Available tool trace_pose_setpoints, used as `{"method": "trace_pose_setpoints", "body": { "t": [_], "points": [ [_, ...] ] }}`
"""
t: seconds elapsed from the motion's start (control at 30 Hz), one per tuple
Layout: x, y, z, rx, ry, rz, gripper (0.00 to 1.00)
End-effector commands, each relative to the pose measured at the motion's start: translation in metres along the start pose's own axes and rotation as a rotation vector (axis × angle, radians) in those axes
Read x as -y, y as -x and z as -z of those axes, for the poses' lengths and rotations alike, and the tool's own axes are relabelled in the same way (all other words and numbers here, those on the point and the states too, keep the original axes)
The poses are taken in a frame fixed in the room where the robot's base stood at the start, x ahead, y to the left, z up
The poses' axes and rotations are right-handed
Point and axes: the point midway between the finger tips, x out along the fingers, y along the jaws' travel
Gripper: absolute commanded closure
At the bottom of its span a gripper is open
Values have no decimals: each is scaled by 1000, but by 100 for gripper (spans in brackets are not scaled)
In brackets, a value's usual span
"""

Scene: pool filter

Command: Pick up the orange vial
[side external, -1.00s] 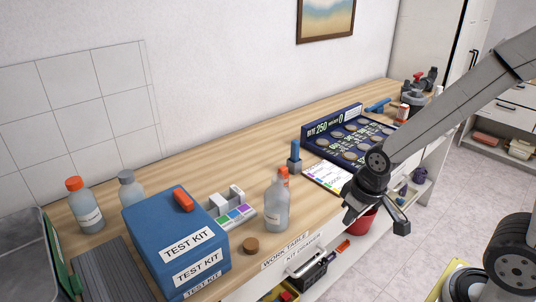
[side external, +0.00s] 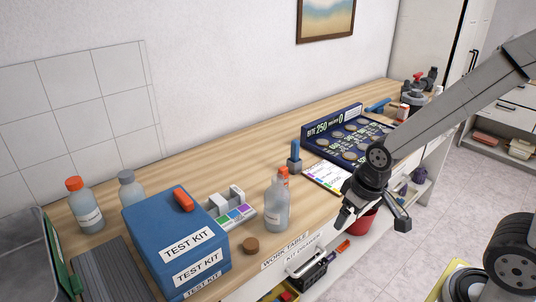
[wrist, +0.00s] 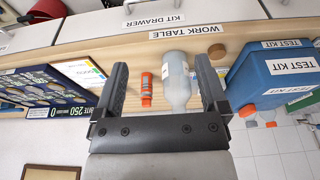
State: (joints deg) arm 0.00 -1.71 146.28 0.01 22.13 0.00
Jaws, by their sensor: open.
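The orange vial (wrist: 147,86) shows in the wrist view between the two fingers of my gripper (wrist: 162,68), nearer the left finger, with a clear bottle (wrist: 176,82) to its right. In the side view only the orange top of the vial (side external: 284,171) shows; the rest is hidden behind the clear bottle (side external: 277,208). My gripper (side external: 373,218) is open and empty there, right of the vial and the bottle, by the front edge of the worktable. It is not touching the vial.
The blue test kit box (side external: 175,240) stands left of the bottle, with a brown cap (side external: 250,245) between them. Bare wood (side external: 240,170) lies toward the wall.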

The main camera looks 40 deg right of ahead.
Motion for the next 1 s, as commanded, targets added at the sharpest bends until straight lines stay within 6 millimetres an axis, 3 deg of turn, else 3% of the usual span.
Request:
{"method": "trace_pose_setpoints", "body": {
  "t": [0.5, 1.0],
  "points": [
    [0, 41, 10, -3, 0, 0, 7],
    [-6, 36, 41, 95, -294, 64, 7]
  ]
}}
